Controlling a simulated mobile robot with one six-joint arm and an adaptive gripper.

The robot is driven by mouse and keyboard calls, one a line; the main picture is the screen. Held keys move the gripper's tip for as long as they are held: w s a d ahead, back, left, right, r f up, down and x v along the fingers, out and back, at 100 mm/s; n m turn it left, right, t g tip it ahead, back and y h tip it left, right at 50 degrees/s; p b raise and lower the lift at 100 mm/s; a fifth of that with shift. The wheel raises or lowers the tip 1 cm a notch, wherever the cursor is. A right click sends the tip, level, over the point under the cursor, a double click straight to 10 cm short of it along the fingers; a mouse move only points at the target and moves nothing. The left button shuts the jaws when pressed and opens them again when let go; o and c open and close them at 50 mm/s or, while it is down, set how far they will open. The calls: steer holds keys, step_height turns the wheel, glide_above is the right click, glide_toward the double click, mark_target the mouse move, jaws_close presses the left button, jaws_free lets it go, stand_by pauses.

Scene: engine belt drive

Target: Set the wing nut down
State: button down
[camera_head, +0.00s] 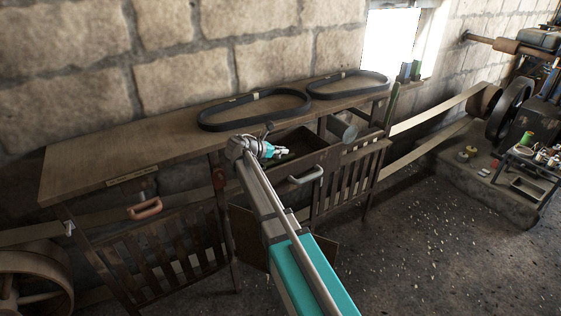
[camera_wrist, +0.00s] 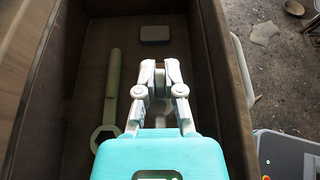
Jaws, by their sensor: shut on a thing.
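My gripper (camera_wrist: 159,68) is over an open wooden drawer, its fingers pointing into it. The fingers are close together, shut on a small greyish thing between them, taken to be the wing nut; its shape is mostly hidden by the fingers. In the head view my gripper (camera_head: 272,150) is at the drawer (camera_head: 308,143) under the bench top, and the wing nut cannot be made out there. I cannot tell how high the fingers are above the drawer floor.
The drawer walls rise on both sides. Two black belts (camera_head: 255,108) lie on the bench top (camera_head: 120,165).

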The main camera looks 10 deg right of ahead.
steer(key=shift+f, duration=0.15)
steer(key=f+b, duration=0.3)
steer(key=b, duration=0.1)
steer(key=shift+w+a+f, duration=0.2)
steer(key=shift+a+f, duration=0.15)
steer(key=shift+f, duration=0.05)
steer(key=shift+f+b, duration=0.6)
stand_by(0.4)
steer(key=c, duration=0.8)
jaws_free()
steer(key=shift+o, duration=0.2)
steer(key=shift+r, duration=0.25)
